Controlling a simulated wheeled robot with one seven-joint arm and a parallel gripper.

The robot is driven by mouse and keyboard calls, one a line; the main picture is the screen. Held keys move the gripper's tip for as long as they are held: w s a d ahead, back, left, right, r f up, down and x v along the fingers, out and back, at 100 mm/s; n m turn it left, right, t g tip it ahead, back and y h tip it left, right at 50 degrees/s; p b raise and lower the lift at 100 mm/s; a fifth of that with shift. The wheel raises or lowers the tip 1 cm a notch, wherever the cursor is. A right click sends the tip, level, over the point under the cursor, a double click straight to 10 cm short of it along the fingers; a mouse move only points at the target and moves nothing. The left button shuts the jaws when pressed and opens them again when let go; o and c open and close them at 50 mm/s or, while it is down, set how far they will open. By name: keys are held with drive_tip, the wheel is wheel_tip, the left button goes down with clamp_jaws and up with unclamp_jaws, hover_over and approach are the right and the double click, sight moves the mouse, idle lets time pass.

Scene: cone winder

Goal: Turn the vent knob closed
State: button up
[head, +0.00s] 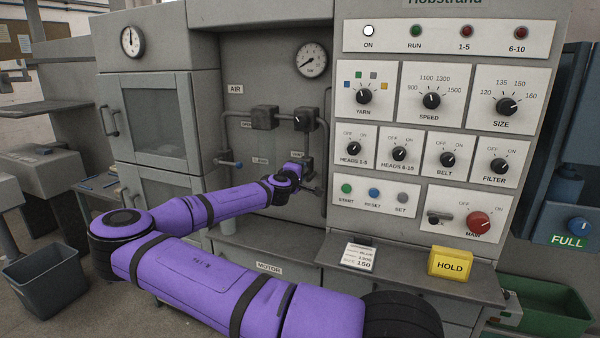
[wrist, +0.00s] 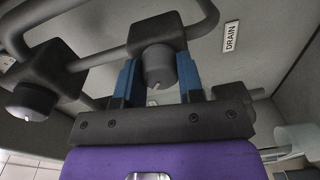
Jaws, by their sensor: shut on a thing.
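My gripper (wrist: 159,75) is shut on a dark grey round knob (wrist: 158,70), with one blue finger on each side of it. A short white mark shows on the knob, which stands out from a dark block (wrist: 155,32) on a pipe. In the head view my gripper (head: 292,172) is low on the air panel, and the held knob is hidden there.
A second knob (wrist: 32,100) on its own block sits left of my gripper in the wrist view. In the head view, pipes and two valve blocks (head: 264,118) are above my gripper, and a blue-tipped lever (head: 237,164) is to its left. The control panel (head: 420,180) stands at right.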

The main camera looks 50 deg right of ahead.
drive_tip(key=o, duration=0.9)
drive_tip(key=shift+a, duration=0.15)
drive_tip(key=v, duration=1)
drive_tip(key=shift+s+a, duration=0.1)
drive_tip(key=shift+a, duration=0.2)
